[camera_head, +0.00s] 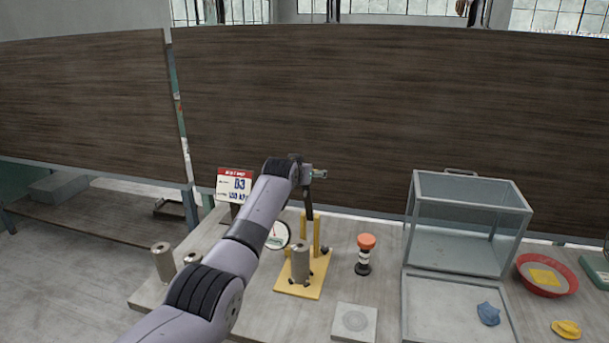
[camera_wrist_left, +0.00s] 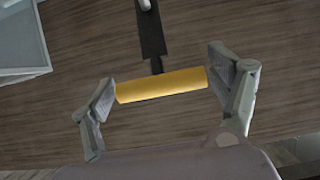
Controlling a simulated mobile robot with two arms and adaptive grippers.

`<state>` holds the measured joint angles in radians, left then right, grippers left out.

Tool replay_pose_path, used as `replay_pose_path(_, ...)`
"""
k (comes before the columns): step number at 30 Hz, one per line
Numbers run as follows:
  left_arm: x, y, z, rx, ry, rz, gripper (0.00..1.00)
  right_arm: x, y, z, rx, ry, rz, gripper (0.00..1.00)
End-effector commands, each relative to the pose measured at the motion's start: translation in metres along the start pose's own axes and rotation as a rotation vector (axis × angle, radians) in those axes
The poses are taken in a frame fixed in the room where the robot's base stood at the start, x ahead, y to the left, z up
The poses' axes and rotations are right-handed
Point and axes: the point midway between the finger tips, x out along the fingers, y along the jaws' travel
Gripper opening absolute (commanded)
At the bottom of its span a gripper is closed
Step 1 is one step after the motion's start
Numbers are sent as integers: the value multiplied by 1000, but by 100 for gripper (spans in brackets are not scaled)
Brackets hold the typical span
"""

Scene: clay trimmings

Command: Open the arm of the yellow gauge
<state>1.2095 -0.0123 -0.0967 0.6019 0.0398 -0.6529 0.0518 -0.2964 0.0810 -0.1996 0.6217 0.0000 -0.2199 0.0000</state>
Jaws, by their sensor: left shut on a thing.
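The yellow gauge (camera_head: 319,286) stands on the table, with a yellow base and upright yellow posts. A grey metal cylinder (camera_head: 300,262) stands upright on its base. A dark bar (camera_head: 309,205) rises above the posts to my left gripper (camera_head: 319,174); it seems to be the gauge's arm, raised roughly upright. In the left wrist view, my left gripper (camera_wrist_left: 161,85) is shut on a yellow handle (camera_wrist_left: 161,86), its fingers at the two ends. The dark bar (camera_wrist_left: 151,30) meets the handle's middle. My right gripper is not in view.
A round dial (camera_head: 278,236) and a red-topped sign (camera_head: 235,184) are partly behind my left arm. Metal cylinders (camera_head: 162,262) stand left. A red-topped black-and-white tool (camera_head: 364,254), a grey plate (camera_head: 354,321), a clear case (camera_head: 465,225) and a red bowl (camera_head: 538,285) stand right.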

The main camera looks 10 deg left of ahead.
Motion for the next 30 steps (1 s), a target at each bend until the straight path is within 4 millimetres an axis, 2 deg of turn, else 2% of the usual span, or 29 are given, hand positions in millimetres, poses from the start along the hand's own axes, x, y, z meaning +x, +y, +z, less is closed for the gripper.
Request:
replay_pose_path(1, -2, -1, -7, 1, 12, -1, 32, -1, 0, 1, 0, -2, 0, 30)
replay_pose_path(17, -2, -1, -8, 0, 13, -1, 31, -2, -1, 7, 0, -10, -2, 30)
replay_pose_path(18, -2, -1, -8, 0, 13, -1, 83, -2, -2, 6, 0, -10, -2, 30)
replay_pose_path(26, -1, 0, -4, 0, 6, 0, 100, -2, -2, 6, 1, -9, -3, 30)
replay_pose_path(30, -1, 0, -3, 0, 4, 0, 100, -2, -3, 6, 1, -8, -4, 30)
